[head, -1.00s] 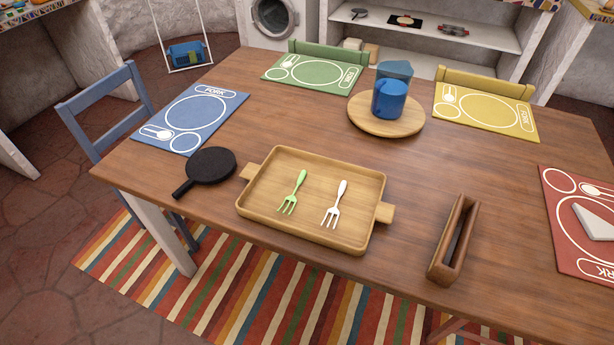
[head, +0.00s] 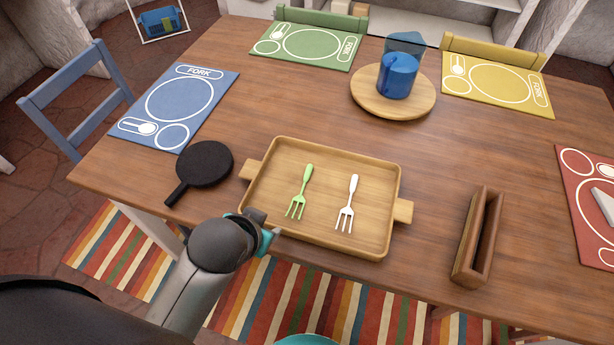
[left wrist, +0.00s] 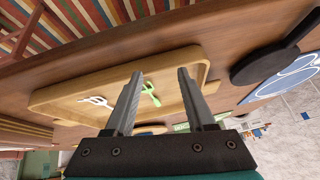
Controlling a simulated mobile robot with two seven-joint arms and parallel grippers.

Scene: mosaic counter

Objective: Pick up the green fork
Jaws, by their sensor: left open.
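The green fork (head: 300,192) lies in the wooden tray (head: 375,243), tines toward the near side. A white fork (head: 348,203) lies to its right in the same tray. My left gripper (head: 268,236) is at the tray's near left corner in the head view, its fingers mostly hidden behind my wrist. In the left wrist view my left gripper (left wrist: 157,85) is open and empty. The green fork (left wrist: 151,93) shows between its fingers, beyond the tips, and the white fork (left wrist: 97,101) shows to the left. My right gripper is not in view.
A black pan (head: 206,163) lies left of the tray. A narrow wooden holder (head: 478,237) stands to the right. A round board (head: 420,107) with a blue cup (head: 397,76) is behind. Blue (head: 211,135), green, yellow and red mats lie around the table.

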